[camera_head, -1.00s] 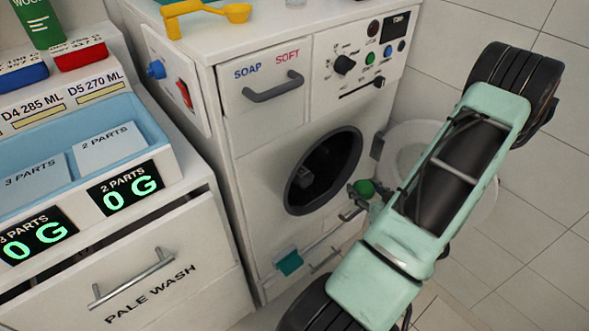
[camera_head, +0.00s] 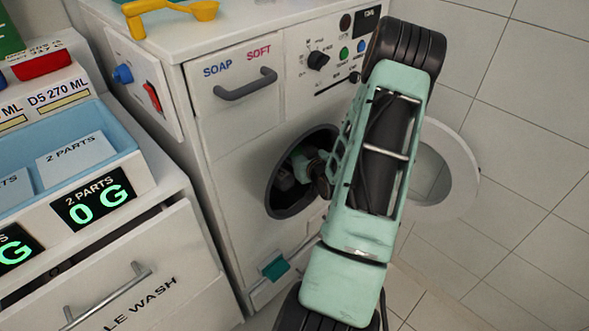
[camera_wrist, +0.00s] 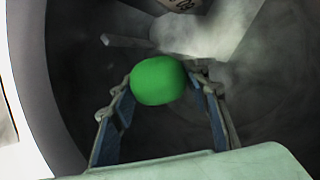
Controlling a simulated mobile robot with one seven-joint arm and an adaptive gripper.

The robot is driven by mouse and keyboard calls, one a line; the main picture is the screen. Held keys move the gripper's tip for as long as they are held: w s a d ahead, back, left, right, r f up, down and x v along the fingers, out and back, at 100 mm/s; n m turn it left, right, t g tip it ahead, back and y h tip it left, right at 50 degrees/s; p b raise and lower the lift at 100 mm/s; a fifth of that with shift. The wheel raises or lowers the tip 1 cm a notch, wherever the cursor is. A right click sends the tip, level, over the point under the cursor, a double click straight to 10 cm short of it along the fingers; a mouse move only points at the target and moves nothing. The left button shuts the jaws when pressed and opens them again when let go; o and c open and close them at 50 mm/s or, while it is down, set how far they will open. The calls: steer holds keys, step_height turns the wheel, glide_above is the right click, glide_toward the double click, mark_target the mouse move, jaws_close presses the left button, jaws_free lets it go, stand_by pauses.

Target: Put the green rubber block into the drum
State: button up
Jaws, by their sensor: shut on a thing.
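The green rubber block (camera_wrist: 158,81) is rounded and sits between the two fingertips of my gripper (camera_wrist: 160,92) in the wrist view. My gripper is shut on it. Around and behind the block is the dark inside of the drum (camera_wrist: 262,105), with a paddle and a pale patch of light. In the head view my wrist reaches into the round drum opening (camera_head: 276,205) of the white washing machine.
The round white door (camera_head: 462,180) stands open to the right, behind my arm. The opening's rim (camera_wrist: 30,80) is close at the left of the wrist view. A teal tab (camera_head: 276,267) is low on the machine. A drawer cabinet (camera_head: 150,285) stands at the left.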

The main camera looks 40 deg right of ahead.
steer(key=f, duration=0.2)
steer(key=f+b, duration=0.1)
steer(key=f, duration=0.1)
steer(key=f+b, duration=0.1)
steer(key=f, duration=0.1)
steer(key=shift+s+f, duration=0.25)
steer(key=shift+f, duration=0.05)
steer(key=shift+w+f, duration=0.15)
steer(key=shift+f, duration=0.15)
steer(key=shift+r, duration=0.15)
steer(key=shift+f+b, duration=0.3)
steer(key=shift+b, duration=0.05)
steer(key=o, duration=1.4)
steer(key=shift+c, duration=0.2)
